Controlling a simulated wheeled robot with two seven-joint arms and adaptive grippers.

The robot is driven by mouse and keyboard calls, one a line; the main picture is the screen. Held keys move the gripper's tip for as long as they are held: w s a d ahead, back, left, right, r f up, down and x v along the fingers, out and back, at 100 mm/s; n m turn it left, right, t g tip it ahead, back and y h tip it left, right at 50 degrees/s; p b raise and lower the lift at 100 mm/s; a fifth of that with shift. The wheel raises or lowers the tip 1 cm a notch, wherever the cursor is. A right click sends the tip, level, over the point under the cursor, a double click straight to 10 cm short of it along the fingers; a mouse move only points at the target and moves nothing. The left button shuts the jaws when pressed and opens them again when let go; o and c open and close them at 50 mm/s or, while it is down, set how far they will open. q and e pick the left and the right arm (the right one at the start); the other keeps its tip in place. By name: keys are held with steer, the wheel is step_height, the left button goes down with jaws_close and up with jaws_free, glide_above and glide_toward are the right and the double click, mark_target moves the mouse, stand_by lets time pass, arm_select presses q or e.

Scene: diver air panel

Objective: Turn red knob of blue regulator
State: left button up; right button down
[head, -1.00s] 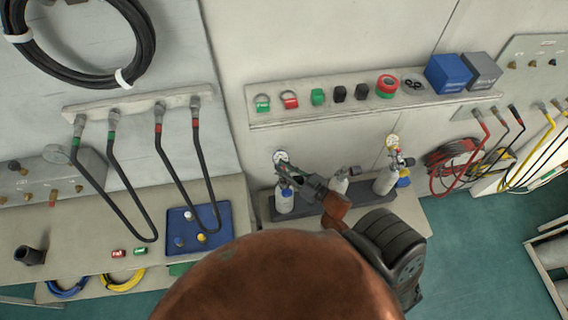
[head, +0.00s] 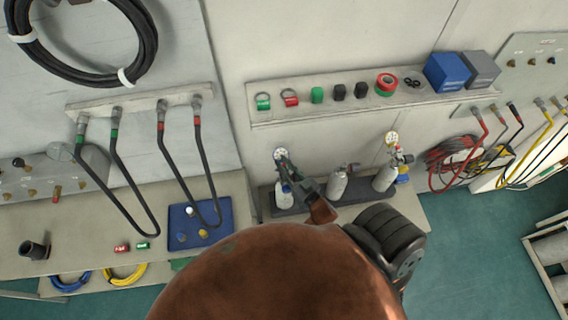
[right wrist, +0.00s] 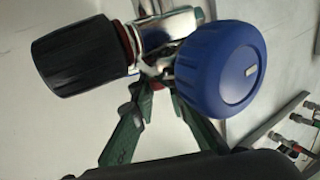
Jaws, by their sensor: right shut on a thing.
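The blue regulator (right wrist: 222,68) fills the upper middle of the right wrist view, with a round blue cap and metal body. A black knob (right wrist: 75,55) with a red ring sits on its left. A sliver of the red knob (right wrist: 157,86) shows beneath the metal body, mostly hidden by my fingers. My right gripper (right wrist: 155,92) is shut on it, with dark green fingers coming up from below. My left gripper is not in view.
Two more cylinders, a middle one (head: 338,185) and a right one (head: 385,178), stand close by in the same dark rack (head: 308,199). A wall shelf (head: 300,118) with small parts runs above. A blue tray (head: 182,240) lies on the bench to the left.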

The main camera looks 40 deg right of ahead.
steer(key=c, duration=1.9)
jaws_free()
steer(key=s, duration=1.2)
steer(key=shift+a, duration=0.3)
